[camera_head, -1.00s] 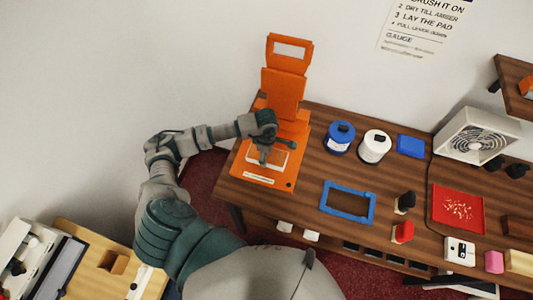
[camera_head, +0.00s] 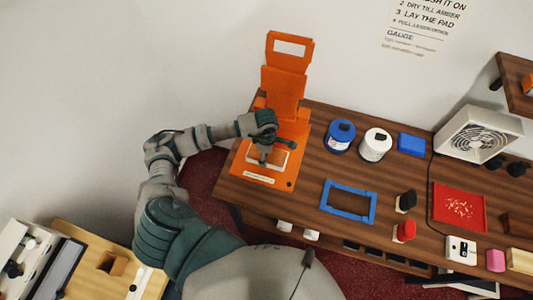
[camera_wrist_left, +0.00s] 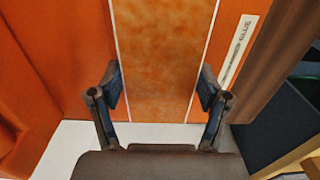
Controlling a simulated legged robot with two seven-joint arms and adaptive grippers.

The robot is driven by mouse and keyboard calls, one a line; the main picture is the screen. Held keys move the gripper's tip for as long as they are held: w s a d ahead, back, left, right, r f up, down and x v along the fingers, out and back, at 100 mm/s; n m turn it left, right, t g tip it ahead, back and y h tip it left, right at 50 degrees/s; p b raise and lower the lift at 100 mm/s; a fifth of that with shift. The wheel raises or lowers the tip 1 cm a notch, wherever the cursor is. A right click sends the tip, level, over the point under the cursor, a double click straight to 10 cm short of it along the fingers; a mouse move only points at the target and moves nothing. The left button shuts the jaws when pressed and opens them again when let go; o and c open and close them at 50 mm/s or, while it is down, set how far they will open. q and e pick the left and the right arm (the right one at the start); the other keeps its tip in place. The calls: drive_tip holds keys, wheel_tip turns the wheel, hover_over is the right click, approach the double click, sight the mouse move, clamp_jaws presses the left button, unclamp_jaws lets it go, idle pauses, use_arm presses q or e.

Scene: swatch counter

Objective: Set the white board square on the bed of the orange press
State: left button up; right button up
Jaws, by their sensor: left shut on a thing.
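The orange press (camera_head: 287,88) stands at the left end of the wooden counter with its windowed upper part raised. My left gripper (camera_head: 264,158) points down over its bed, shut on the white board (camera_head: 279,159). My right gripper is not in view.
A blue frame (camera_head: 348,215) lies nearer the front. A red tray (camera_head: 459,222) and a white fan (camera_head: 477,134) are further right.

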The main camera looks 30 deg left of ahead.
use_arm(q)
drive_tip(key=shift+f, duration=0.2)
drive_tip(key=o, duration=1.2)
drive_tip(key=shift+o, duration=0.2)
drive_tip(key=shift+r, duration=0.15)
wheel_tip(320, 180, up, 12)
drive_tip(key=shift+f, duration=0.25)
